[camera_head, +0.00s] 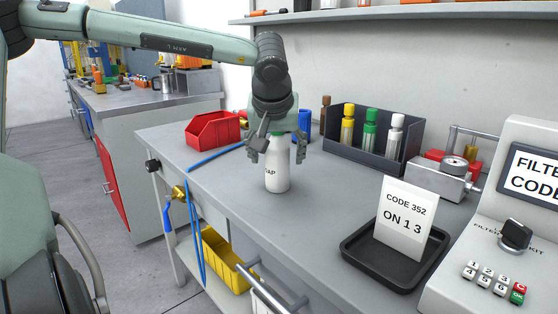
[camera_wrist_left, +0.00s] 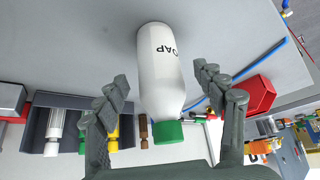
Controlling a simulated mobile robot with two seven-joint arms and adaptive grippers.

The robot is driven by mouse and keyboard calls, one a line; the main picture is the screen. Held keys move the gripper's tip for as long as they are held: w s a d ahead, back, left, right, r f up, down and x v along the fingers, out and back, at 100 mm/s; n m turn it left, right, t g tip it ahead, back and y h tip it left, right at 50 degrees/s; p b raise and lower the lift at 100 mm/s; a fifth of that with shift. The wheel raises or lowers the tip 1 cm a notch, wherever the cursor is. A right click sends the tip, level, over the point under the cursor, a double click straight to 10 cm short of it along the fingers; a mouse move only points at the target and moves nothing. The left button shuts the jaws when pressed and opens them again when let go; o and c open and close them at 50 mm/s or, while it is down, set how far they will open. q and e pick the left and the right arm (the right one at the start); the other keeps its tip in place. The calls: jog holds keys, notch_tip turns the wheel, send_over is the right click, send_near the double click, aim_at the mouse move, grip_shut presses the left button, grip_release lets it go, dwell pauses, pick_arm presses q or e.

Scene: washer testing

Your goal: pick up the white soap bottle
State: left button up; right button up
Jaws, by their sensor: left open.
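The white soap bottle (camera_head: 277,170) stands upright on the grey workbench, with part of the label "SOAP" showing. Its upper part is partly hidden by my gripper in the head view. In the left wrist view the bottle (camera_wrist_left: 160,70) appears upside down with its green cap (camera_wrist_left: 168,132) toward the camera. My left gripper (camera_head: 276,150) is over the bottle's top, with its fingers apart on either side. In the left wrist view the open fingers (camera_wrist_left: 163,85) flank the bottle with gaps on both sides. My right gripper does not show.
A red bin (camera_head: 213,129) sits left of the bottle. A dark rack (camera_head: 372,142) with several capped bottles stands behind right. A black tray (camera_head: 352,250) with a code card (camera_head: 404,220) is at the front right. Bare bench lies around the bottle's base.

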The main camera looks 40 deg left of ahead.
aim_at(278, 163)
pick_arm(q)
jog(key=x, duration=0.4)
jog(key=shift+s+d, duration=0.1)
jog(key=shift+d, duration=0.05)
jog(key=c, duration=1.4)
jog(key=shift+r, duration=0.1)
jog(key=shift+c, duration=0.8)
